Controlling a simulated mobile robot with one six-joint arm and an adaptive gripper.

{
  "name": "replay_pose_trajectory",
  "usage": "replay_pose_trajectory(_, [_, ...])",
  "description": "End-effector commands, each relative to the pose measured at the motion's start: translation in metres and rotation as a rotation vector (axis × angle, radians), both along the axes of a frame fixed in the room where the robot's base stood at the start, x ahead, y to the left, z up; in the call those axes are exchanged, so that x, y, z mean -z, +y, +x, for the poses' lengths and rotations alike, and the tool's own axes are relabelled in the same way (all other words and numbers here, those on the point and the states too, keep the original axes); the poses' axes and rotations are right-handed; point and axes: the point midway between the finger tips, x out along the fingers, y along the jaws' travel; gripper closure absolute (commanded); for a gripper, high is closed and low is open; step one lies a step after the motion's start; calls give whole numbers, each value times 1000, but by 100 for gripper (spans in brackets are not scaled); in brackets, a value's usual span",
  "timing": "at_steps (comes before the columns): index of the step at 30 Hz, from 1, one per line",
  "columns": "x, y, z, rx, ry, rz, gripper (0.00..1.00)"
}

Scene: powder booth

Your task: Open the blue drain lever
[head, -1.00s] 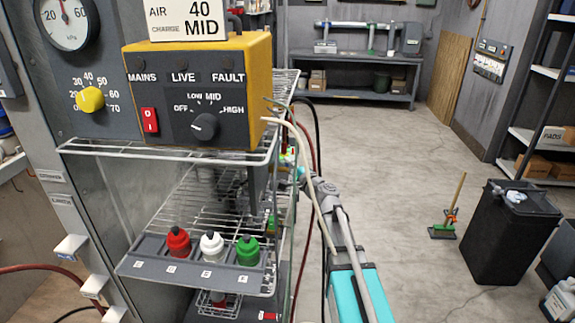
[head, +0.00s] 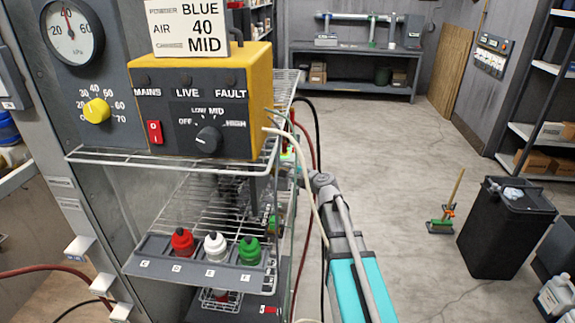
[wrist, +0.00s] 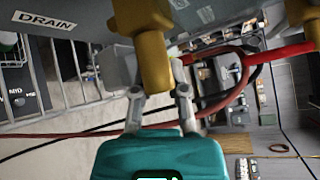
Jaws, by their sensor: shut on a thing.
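In the wrist view my teal gripper (wrist: 160,100) has its two grey fingers closed in on either side of a brass-coloured fitting (wrist: 153,62). The fitting hangs from a wider brass-coloured part at the top and covers part of the fingertips. A white DRAIN label (wrist: 46,20) is at the upper left. I cannot make out any blue lever; it may be hidden behind the fitting or fingers. In the head view my arm reaches toward the back of the wire rack (head: 215,192), and my gripper there is mostly hidden by rack and cables.
A yellow control box (head: 262,95) stands on the upper rack shelf. Red, white and green bottles (head: 215,247) sit below. Cables hang beside my arm, and a red hose (wrist: 285,52) crosses the wrist view.

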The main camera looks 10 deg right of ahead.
Motion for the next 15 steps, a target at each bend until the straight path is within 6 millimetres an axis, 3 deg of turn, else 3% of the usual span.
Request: replay_pose_trajectory(15, [7, 3, -6, -5, 331, 107, 100])
